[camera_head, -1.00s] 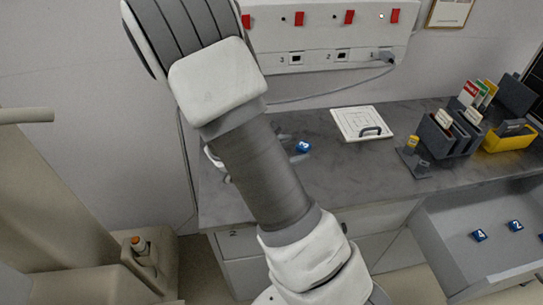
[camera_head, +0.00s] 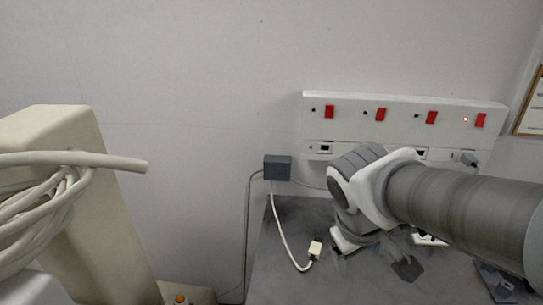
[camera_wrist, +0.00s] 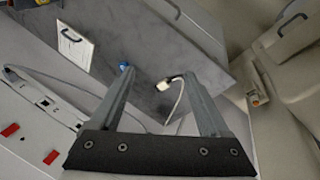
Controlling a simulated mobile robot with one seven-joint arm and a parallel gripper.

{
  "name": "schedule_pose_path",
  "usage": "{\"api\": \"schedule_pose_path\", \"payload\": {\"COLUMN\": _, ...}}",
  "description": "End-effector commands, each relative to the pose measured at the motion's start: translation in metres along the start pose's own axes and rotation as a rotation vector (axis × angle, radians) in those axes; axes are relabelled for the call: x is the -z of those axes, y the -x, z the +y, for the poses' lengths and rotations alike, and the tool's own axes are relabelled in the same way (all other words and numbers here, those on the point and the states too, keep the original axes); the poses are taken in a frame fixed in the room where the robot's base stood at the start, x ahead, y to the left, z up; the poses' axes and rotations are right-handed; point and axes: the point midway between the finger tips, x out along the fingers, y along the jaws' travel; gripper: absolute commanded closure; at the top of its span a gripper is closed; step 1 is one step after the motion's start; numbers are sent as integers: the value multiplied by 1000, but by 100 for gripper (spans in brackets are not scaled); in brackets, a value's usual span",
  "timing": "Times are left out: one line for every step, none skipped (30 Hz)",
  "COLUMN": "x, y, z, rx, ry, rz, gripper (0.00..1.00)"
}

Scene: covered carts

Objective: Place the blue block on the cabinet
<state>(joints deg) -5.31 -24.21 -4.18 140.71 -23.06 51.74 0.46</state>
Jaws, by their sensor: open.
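A small blue block (camera_wrist: 124,66) shows in the wrist view on the grey top, just past the tip of the left finger and partly hidden by it. I cannot tell whether the finger touches it. My gripper (camera_wrist: 160,73) is open, with its two grey fingers spread and no block between them. The grey cabinet top (camera_wrist: 160,45) stretches behind the fingers; it also shows in the head view (camera_head: 285,235). In the head view my arm comes in from the right and covers much of the top; I see no blue block there.
A cream plug (camera_wrist: 172,83) on a loose cable lies on the top between the fingers' lines of sight; it shows also in the head view (camera_head: 315,249). A white socket panel (camera_head: 400,118) with red switches is on the wall. A beige unit with coiled cable (camera_head: 75,200) stands left.

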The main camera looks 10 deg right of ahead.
Motion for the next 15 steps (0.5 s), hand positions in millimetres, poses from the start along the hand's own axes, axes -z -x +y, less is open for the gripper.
{"api": "schedule_pose_path", "payload": {"x": -2, "y": 12, "z": -6, "rx": 34, "ry": -56, "rz": 49, "gripper": 21}}
{"api": "schedule_pose_path", "payload": {"x": -2, "y": 19, "z": -11, "rx": 56, "ry": -85, "rz": 73, "gripper": 21}}
{"api": "schedule_pose_path", "payload": {"x": -3, "y": 27, "z": -16, "rx": 84, "ry": -123, "rz": 104, "gripper": 21}}
{"api": "schedule_pose_path", "payload": {"x": -4, "y": 32, "z": -20, "rx": 105, "ry": -149, "rz": 127, "gripper": 21}}
{"api": "schedule_pose_path", "payload": {"x": -4, "y": 38, "z": -24, "rx": 124, "ry": -172, "rz": 149, "gripper": 21}}
{"api": "schedule_pose_path", "payload": {"x": -4, "y": 45, "z": -29, "rx": 148, "ry": -201, "rz": 176, "gripper": 21}}
{"api": "schedule_pose_path", "payload": {"x": -4, "y": 50, "z": -32, "rx": 165, "ry": -220, "rz": 194, "gripper": 21}}
{"api": "schedule_pose_path", "payload": {"x": -4, "y": 54, "z": -35, "rx": 180, "ry": -237, "rz": 211, "gripper": 21}}
{"api": "schedule_pose_path", "payload": {"x": -5, "y": 59, "z": -39, "rx": 197, "ry": -255, "rz": 230, "gripper": 21}}
{"api": "schedule_pose_path", "payload": {"x": -5, "y": 62, "z": -41, "rx": 208, "ry": -265, "rz": 242, "gripper": 21}}
{"api": "schedule_pose_path", "payload": {"x": -5, "y": 65, "z": -43, "rx": 218, "ry": -275, "rz": 252, "gripper": 21}}
{"api": "schedule_pose_path", "payload": {"x": -5, "y": 68, "z": -45, "rx": 227, "ry": -285, "rz": 262, "gripper": 21}}
{"api": "schedule_pose_path", "payload": {"x": -5, "y": 69, "z": -46, "rx": 233, "ry": -291, "rz": 268, "gripper": 21}}
{"api": "schedule_pose_path", "payload": {"x": -5, "y": 70, "z": -47, "rx": 237, "ry": -295, "rz": 273, "gripper": 21}}
{"api": "schedule_pose_path", "payload": {"x": -5, "y": 71, "z": -48, "rx": 241, "ry": -299, "rz": 276, "gripper": 21}}
